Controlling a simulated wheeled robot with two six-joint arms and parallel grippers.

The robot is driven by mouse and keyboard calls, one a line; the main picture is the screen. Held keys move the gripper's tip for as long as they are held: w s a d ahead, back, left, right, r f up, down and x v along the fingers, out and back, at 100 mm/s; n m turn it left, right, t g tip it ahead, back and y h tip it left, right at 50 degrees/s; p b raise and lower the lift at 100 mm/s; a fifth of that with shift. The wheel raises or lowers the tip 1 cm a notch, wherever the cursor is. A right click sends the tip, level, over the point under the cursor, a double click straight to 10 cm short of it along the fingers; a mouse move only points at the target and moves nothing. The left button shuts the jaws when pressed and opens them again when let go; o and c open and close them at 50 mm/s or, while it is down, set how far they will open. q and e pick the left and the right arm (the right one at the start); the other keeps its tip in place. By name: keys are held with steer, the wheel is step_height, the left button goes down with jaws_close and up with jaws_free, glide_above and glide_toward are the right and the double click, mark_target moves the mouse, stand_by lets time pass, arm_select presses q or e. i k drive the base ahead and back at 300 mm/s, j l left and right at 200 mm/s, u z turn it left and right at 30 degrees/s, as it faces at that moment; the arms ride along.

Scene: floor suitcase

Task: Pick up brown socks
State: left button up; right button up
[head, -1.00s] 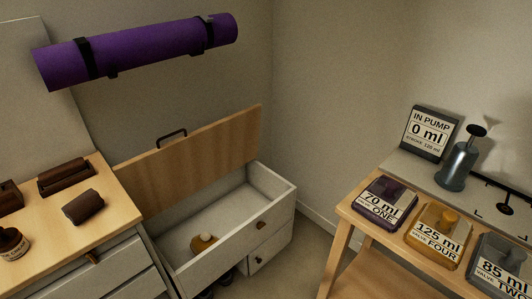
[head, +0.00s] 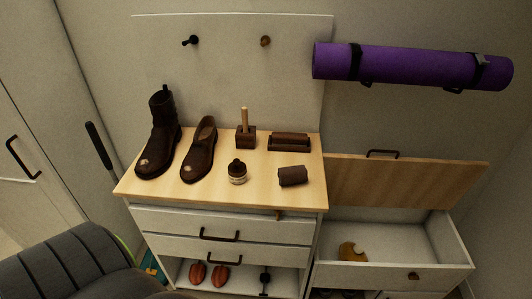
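A dark brown rolled bundle (head: 292,176), which looks like the brown socks, lies on the wooden top of the white dresser (head: 222,190), near its front right. It sits to the right of a small dark bottle (head: 237,172) and in front of a dark brown brush-like block (head: 289,142). Nothing touches the bundle. Neither of my grippers shows in the head view.
A dark boot (head: 160,140), a dark shoe (head: 199,152) and a small block with an upright stick (head: 245,136) stand on the dresser. An open white bin (head: 440,238) with a raised wooden lid is at right. A grey padded thing (head: 60,265) fills the lower left.

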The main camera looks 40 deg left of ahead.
mark_target(297, 174)
steer(key=u, duration=1)
